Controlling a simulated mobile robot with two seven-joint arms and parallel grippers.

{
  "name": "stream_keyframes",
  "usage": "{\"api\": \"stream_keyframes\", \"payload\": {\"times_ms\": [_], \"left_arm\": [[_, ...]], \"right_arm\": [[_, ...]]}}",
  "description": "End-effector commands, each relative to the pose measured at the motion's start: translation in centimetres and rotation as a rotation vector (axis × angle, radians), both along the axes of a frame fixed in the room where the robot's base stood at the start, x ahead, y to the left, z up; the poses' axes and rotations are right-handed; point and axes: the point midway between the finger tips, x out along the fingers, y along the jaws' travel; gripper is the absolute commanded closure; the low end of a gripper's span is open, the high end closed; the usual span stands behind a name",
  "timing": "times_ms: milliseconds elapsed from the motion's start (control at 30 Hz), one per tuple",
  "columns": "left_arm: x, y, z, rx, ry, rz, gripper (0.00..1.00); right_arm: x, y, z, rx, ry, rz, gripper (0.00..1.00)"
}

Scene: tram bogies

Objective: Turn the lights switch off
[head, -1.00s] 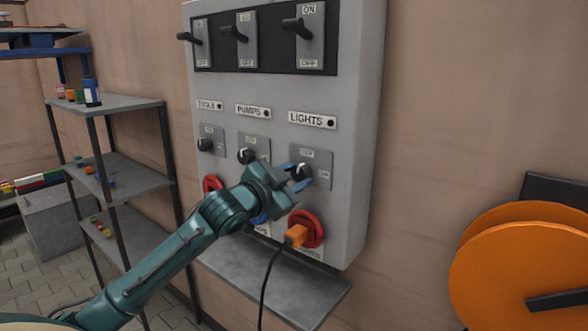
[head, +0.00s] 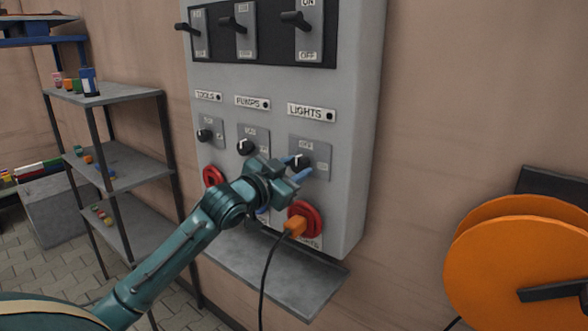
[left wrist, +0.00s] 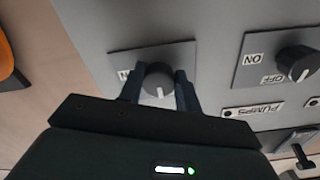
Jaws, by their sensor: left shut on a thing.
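The grey panel (head: 347,150) on the wall has a column labelled LIGHTS (head: 312,112). Below that label is a dark rotary knob (head: 299,159) on a grey plate. My left gripper (head: 300,166) is shut on this knob, one finger on each side. In the left wrist view, the knob (left wrist: 158,82) sits between the fingers, its white mark pointing down toward the gripper. The lettering on its plate is mostly hidden. A black lever (head: 298,20) tops the same column, between ON and OFF markings. My right gripper is not in view.
The PUMPS knob (head: 246,147) is close on the left. Below the lights knob, an orange plug (head: 294,226) with a hanging black cable sits in a red socket (head: 311,217). A grey ledge (head: 275,272) juts out underneath. An orange reel (head: 500,265) stands right.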

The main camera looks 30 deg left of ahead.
Motion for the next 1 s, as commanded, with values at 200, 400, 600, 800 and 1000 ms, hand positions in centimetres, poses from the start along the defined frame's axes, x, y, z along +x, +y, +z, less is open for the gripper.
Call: {"api": "stream_keyframes", "payload": {"times_ms": [200,400,600,800,1000], "left_arm": [[0.0,0.0,0.0,-0.003,0.001,-0.001,0.52],[0.0,0.0,0.0,-0.001,0.0,-0.001,0.45],[-0.4,0.0,-0.1,0.0,0.0,-0.001,0.45],[-3.1,0.2,-0.3,0.003,0.001,-0.001,0.45],[-7.1,0.5,-0.4,0.002,0.002,-0.001,0.45]], "right_arm": [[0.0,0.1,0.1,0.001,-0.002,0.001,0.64],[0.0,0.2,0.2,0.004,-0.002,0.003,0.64],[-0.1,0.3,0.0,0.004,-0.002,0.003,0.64],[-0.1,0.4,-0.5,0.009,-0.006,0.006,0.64],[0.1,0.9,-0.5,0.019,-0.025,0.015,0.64]]}}
